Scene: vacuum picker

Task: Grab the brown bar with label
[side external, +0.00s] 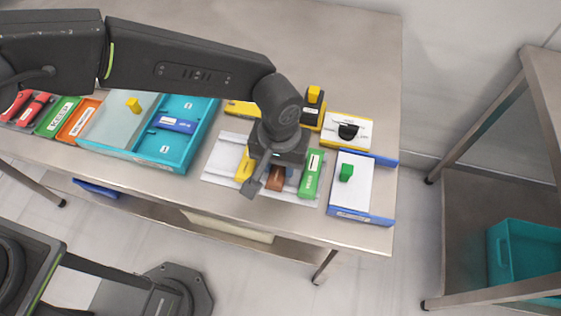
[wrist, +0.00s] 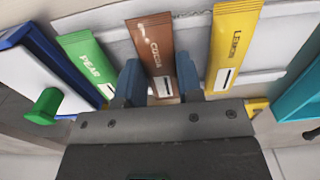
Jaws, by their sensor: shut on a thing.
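The brown bar with the label COCOA (wrist: 155,48) stands between the two blue fingers of my gripper (wrist: 159,78) in the wrist view. My gripper is shut on it, one finger on each side. In the side view the brown bar (side external: 275,185) shows only in part below my gripper, which hides the rest.
The bars are on a white tray (side external: 222,168) on the metal table. A blue-edged white board with a green knob (side external: 346,172) is beside it. A teal tray (side external: 176,152) is on the other side. A yellow-knobbed block (side external: 313,106) stands behind.

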